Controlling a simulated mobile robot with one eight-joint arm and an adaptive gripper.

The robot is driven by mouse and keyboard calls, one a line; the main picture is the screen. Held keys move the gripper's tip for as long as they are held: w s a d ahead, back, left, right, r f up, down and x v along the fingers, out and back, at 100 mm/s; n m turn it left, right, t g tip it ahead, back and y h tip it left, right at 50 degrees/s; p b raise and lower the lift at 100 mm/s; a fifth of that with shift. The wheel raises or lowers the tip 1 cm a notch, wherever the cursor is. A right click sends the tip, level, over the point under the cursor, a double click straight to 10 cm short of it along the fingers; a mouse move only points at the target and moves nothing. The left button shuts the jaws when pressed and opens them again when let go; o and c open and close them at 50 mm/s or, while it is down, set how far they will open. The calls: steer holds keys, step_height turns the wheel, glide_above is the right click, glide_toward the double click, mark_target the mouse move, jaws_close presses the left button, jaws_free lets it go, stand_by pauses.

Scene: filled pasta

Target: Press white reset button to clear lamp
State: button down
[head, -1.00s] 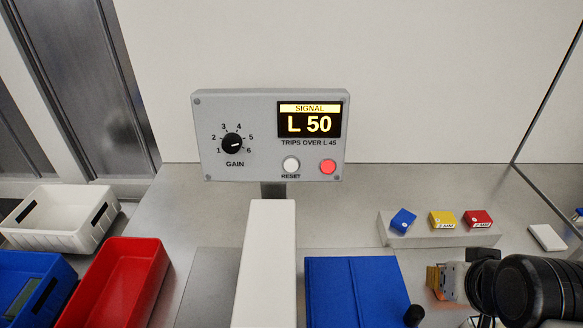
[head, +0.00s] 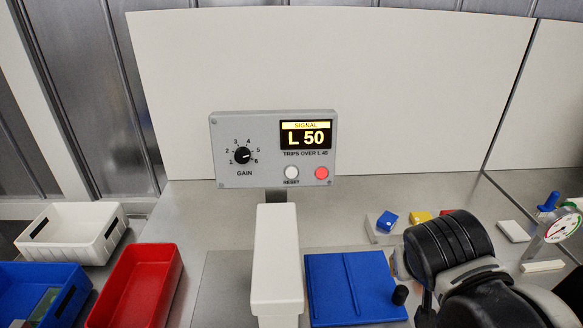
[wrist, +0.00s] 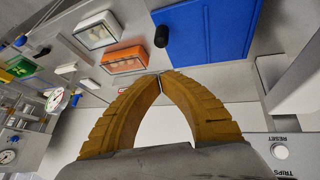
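The grey signal panel (head: 262,180) stands upright at the back centre in the head view. Its display (head: 306,134) reads "SIGNAL L 50". The white reset button (head: 291,173) sits low on the panel, above the word RESET. The red lamp (head: 321,173) is right of it and looks bright. My arm is at the lower right, right of the panel and apart from it; my gripper's fingertips are hidden there. In the wrist view my gripper (wrist: 160,76) has its yellow-brown fingers shut tip to tip, empty. The reset button also shows there (wrist: 280,151), right of the fingers.
A white block (head: 276,255) stands before the panel, with a blue board (head: 350,290) to its right. White (head: 75,235), red (head: 135,290) and blue (head: 45,290) bins are at the left. A gauge (head: 562,226) stands at the far right.

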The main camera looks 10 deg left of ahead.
steer(key=w+a+r+t+h+p, duration=0.1)
steer(key=w+a+r+t+p, duration=0.1)
steer(key=a, duration=0.5)
steer(key=w+a+r+t+h+p, duration=0.1)
steer(key=w+a+r+p, duration=0.2)
steer(key=a, duration=0.5)
steer(key=w+a+r+t+h+p, duration=0.1)
steer(key=w+a+r+t+p, duration=0.1)
steer(key=a, duration=0.6)
steer(key=shift+w+r+n+t+h, duration=0.3)
steer(key=shift+w+r, duration=0.05)
steer(key=shift+w, duration=0.05)
steer(key=shift+w, duration=0.1)
